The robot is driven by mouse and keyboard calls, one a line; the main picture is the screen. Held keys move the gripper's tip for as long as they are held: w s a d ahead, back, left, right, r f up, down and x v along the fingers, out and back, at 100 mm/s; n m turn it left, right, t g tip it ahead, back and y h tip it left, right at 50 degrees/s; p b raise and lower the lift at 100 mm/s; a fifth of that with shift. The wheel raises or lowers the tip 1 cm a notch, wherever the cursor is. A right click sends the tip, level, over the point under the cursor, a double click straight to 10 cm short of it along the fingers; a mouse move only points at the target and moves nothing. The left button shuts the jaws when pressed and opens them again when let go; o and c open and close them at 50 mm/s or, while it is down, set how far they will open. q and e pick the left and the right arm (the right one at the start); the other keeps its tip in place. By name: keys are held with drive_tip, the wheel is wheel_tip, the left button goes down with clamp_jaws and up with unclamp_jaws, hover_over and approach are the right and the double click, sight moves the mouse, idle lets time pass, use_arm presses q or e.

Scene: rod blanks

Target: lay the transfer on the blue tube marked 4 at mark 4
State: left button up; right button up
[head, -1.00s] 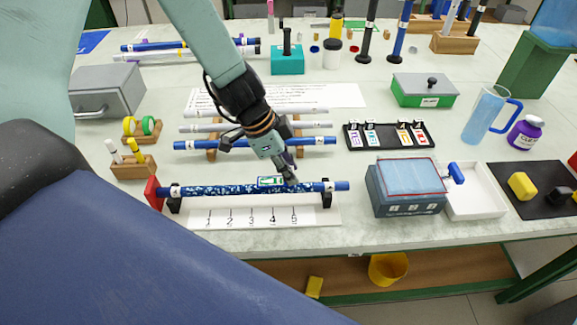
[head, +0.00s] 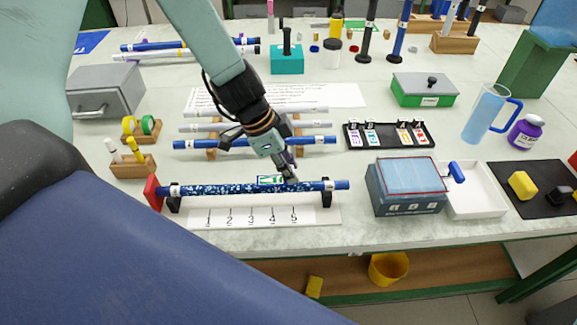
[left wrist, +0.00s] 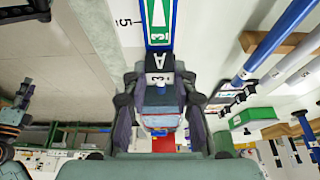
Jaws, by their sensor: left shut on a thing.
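The blue speckled tube (head: 225,190) lies level on two black supports, with a red end stop at its left. Its small end labels are too small to read. Below it, a white strip (head: 325,215) carries marks 1 to 5. My left gripper (head: 290,177) is shut on the transfer, a green and white piece (head: 269,180), at the tube just behind mark 4 (head: 272,218). I cannot tell whether the transfer touches the tube. In the left wrist view the transfer (left wrist: 160,22) extends from the gripper (left wrist: 158,88) past a dark "A" tab.
Behind, a rack holds several rods, including a plain blue tube (head: 190,145). A black tray (head: 349,140) holds several coloured pieces. A grey-blue box (head: 408,205) and a white tray (head: 487,200) stand to the right. The table's front edge is close below the strip.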

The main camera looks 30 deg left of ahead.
use_arm(q)
drive_tip(key=shift+f+b, duration=0.55)
drive_tip(key=shift+b, duration=0.1)
idle(0.9)
drive_tip(key=shift+f+b, duration=0.15)
drive_tip(key=shift+b, duration=0.2)
idle(1.4)
idle(0.4)
drive_tip(key=shift+r+p, duration=2.8)
drive_tip(key=shift+r, duration=0.75)
